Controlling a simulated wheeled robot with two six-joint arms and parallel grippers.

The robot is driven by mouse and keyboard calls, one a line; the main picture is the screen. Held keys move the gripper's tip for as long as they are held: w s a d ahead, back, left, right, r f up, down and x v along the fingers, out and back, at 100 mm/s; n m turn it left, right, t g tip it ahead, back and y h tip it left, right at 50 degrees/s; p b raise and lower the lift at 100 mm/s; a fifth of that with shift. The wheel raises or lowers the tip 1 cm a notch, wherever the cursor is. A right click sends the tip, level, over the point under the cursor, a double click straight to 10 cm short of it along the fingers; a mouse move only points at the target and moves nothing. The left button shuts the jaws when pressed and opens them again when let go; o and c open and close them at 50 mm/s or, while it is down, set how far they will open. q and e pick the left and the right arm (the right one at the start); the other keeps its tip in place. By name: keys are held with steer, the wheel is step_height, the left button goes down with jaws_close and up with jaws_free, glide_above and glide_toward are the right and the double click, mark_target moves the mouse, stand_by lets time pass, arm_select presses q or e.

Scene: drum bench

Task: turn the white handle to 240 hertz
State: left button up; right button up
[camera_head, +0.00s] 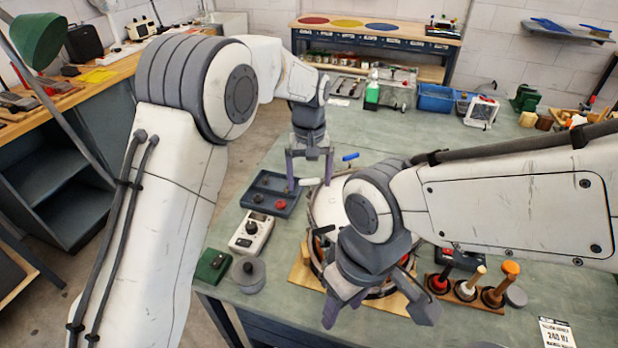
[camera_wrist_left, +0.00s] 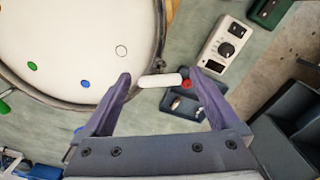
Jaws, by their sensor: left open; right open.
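The white handle (camera_wrist_left: 160,80) is a short bar at the drum's rim. In the left wrist view it lies lengthwise between my left gripper's (camera_wrist_left: 160,78) open fingertips, with a gap at each end. In the head view it shows small and pale (camera_head: 308,181) by my left gripper (camera_head: 309,186). The drum (camera_wrist_left: 70,40) has a white head with green and blue dots; in the head view my right arm hides much of it. My right gripper (camera_head: 380,314) is open and empty over the drum's near side. A card (camera_head: 557,333) at the front right reads 240 HZ.
A blue-handled piece (camera_head: 350,157) stands at the drum's far rim. A dark tray with red knobs (camera_head: 270,194), a white dial box (camera_head: 251,232) and a green box (camera_head: 212,265) are left of the drum. Mallets (camera_head: 465,287) stand at the right.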

arm_select(q)
steer(key=shift+f, duration=0.25)
steer(key=c, duration=1.4)
steer(key=shift+r+m, duration=0.1)
steer(key=shift+m, duration=0.3)
steer(key=shift+m+p, duration=0.65)
steer(key=shift+m, duration=0.25)
steer(key=shift+m+p, duration=0.45)
steer(key=shift+m, duration=1.15)
steer(key=shift+w, duration=0.1)
